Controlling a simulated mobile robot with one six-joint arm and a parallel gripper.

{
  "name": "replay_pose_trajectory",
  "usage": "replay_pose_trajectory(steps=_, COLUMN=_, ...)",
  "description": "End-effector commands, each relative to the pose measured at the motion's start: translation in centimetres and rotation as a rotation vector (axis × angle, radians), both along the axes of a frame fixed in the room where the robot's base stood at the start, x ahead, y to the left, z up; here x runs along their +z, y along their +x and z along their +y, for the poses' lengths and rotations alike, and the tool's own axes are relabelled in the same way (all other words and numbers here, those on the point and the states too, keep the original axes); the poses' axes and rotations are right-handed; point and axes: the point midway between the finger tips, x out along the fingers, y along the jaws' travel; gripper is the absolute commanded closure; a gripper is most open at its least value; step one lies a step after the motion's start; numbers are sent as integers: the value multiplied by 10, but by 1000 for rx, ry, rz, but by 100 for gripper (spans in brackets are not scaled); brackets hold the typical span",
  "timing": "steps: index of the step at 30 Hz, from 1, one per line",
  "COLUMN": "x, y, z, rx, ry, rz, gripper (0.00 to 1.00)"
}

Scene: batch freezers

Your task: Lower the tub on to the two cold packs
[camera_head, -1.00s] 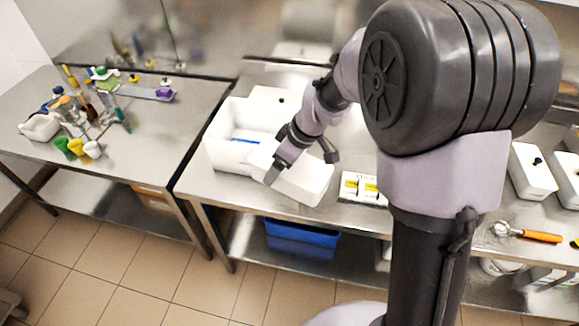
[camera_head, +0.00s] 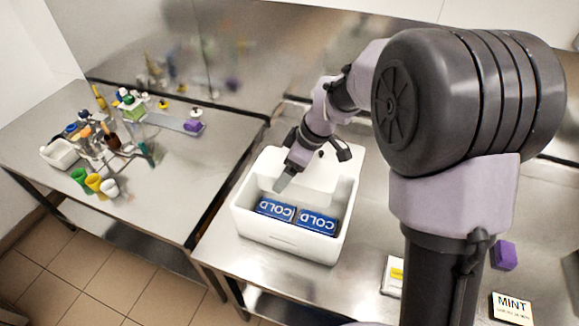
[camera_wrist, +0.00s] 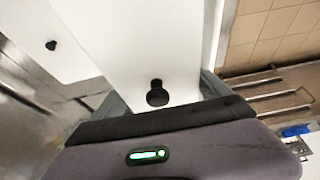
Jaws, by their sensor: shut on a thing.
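The open white box (camera_head: 241,222) stands on the steel bench in the head view.
A white lid with a black knob (camera_wrist: 51,45) lies beside the tub in the wrist view. The left bench holds cups, bottles and a white tray (camera_head: 60,154). A purple block (camera_head: 503,255) and a MINT card (camera_head: 512,307) lie to the right.

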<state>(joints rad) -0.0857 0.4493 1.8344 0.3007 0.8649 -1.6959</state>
Motion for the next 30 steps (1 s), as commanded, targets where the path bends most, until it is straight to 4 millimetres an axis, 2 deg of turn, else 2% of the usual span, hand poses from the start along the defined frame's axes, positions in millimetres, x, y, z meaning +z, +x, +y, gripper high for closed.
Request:
replay_pose_trajectory(steps=3, x=-20, y=0, z=0, rx=1, ry=-1, rz=0, gripper=86)
replay_pose_trajectory(steps=21, x=-97, y=0, z=0, rx=-1, ry=0, rz=0, gripper=86)
replay_pose_trajectory(steps=30, x=-121, y=0, z=0, rx=-1, ry=0, rz=-1, gripper=86)
